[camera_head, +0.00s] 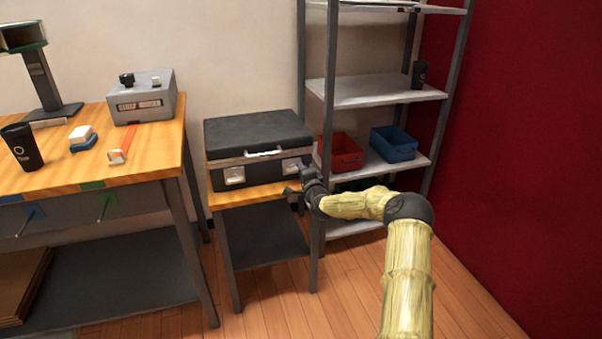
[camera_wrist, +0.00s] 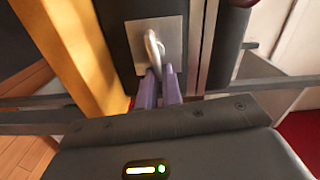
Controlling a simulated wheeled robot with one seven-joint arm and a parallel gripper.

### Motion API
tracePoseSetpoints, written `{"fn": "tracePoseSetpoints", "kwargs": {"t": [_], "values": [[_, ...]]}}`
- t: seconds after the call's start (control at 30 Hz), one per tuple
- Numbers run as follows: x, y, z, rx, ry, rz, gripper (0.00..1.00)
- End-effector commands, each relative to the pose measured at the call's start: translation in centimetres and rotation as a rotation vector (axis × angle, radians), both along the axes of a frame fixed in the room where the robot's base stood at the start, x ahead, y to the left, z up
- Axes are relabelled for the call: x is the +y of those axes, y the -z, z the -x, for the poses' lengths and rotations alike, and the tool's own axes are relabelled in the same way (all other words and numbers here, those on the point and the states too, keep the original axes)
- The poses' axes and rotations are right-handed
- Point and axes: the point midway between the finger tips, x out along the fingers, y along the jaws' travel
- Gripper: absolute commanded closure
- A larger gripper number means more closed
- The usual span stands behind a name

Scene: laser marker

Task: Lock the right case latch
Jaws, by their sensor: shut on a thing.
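The black case (camera_head: 258,141) lies closed on a small wooden-topped stand. A white handle (camera_head: 264,153) is on its front, between two latches. The left latch (camera_head: 234,175) shows clear of my arm. The right latch (camera_head: 291,165) is close to my gripper (camera_head: 291,189) and partly hidden by it. In the wrist view the right latch is a metal plate with a curved metal loop (camera_wrist: 153,45). The purple-grey fingers of my gripper (camera_wrist: 158,80) are shut on the lower part of this loop. The exact contact at the fingertips is hard to see.
A metal shelf unit (camera_head: 385,90) with a red bin (camera_head: 341,153) and a blue bin (camera_head: 393,144) stands right of the case. The wooden workbench (camera_head: 60,180) is on the left. Open floor lies in front.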

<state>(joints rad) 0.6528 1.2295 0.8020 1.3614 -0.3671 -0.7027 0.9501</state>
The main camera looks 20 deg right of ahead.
Motion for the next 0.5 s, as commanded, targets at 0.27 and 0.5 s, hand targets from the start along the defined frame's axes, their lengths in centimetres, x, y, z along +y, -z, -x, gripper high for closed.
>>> {"fn": "tracePoseSetpoints", "kwargs": {"t": [0.27,0.5], "values": [[-0.19,0.54,0.05,0.003,0.002,-0.125,1.00],[-0.17,0.58,0.06,0.004,0.002,-0.154,1.00]]}}
